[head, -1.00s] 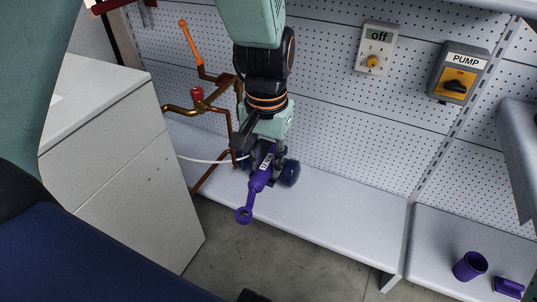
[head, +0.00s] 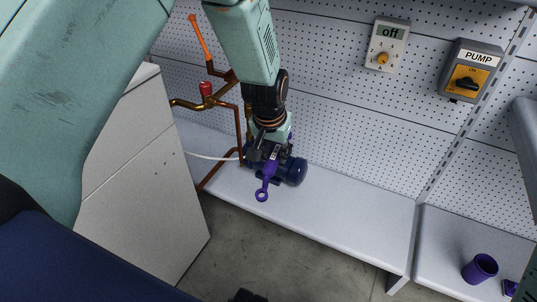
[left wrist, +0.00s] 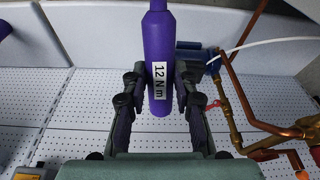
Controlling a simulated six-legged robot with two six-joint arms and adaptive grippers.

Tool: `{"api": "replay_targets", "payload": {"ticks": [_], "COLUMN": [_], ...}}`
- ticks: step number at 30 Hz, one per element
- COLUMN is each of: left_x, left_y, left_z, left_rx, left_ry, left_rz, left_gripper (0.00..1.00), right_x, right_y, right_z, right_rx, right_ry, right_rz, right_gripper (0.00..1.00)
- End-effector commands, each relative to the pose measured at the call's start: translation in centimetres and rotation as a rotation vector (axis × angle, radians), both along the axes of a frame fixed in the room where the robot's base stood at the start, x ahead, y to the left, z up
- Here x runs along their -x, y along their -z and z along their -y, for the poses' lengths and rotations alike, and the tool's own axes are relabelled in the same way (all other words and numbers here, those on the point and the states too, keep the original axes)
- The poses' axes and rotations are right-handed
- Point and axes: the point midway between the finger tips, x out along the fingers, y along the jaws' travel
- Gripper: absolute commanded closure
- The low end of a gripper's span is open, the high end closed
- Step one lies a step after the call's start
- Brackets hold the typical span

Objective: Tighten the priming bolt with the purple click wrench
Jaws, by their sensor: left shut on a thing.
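The purple click wrench (head: 264,184) is in my left gripper (head: 270,152), with its ring end pointing down toward the front in the head view. In the left wrist view the wrench's purple handle (left wrist: 158,60) stands between the two fingers of the left gripper (left wrist: 160,90), with a "12 Nm" label facing the camera. The dark blue pump (head: 292,171) sits on the shelf behind and beneath the gripper, partly hidden by it; a bit of blue also shows in the left wrist view (left wrist: 197,60). I cannot make out the priming bolt. My right gripper is not seen.
Copper pipes (head: 222,103) with a red cap and an orange lever (head: 198,38) rise left of the pump. A white cabinet (head: 140,190) stands at left. The "off" controller (head: 387,44) and PUMP switch (head: 469,73) hang on the pegboard. A purple cup (head: 480,268) stands at lower right.

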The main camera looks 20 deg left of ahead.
Motion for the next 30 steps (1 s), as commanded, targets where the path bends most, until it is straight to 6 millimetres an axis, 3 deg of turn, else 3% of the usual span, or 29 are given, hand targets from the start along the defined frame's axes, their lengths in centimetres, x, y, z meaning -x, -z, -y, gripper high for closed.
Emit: {"api": "replay_targets", "payload": {"ticks": [1,9,26,30], "left_x": [-0.8,-4.3,-5.7,-6.8], "left_y": [1.2,5.0,6.5,8.5], "left_z": [-0.3,-1.5,-2.1,-2.8], "left_rx": [0.001,0.0,-0.003,-0.002], "left_ry": [-0.003,-0.017,-0.022,-0.03], "left_rz": [0.025,0.16,0.228,0.294], "left_gripper": [1.0,1.0,1.0,1.0], "right_x": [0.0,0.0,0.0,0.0], "right_y": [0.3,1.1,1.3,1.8], "right_z": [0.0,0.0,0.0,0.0], "right_rx": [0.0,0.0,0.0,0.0], "right_ry": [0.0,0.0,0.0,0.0], "right_rz": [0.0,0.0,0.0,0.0], "right_gripper": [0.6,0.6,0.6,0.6]}}
